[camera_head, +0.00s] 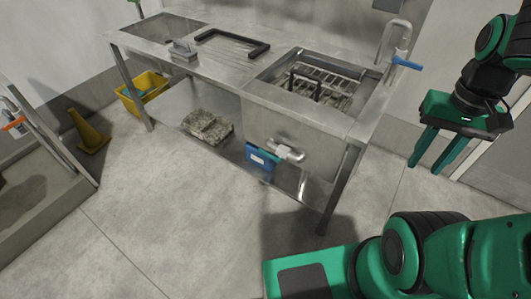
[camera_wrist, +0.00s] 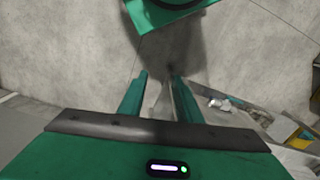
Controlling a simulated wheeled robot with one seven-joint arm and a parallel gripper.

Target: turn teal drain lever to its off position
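A metal drain valve (camera_head: 286,151) juts from the front of the sink cabinet. A teal bar, apparently the drain lever (camera_head: 262,152), extends left from it, in front of a blue box; its exact angle is hard to tell. My gripper (camera_head: 425,168) is at the right of the head view, fingers pointing down, open and empty, well apart from the valve.
The steel sink bench (camera_head: 350,125) holds a rack in its basin. A tap with a blue lever (camera_head: 407,63) stands at its back right. A blue box (camera_head: 257,160) and a grey bundle (camera_head: 207,126) lie on the lower shelf. Floor in front is clear.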

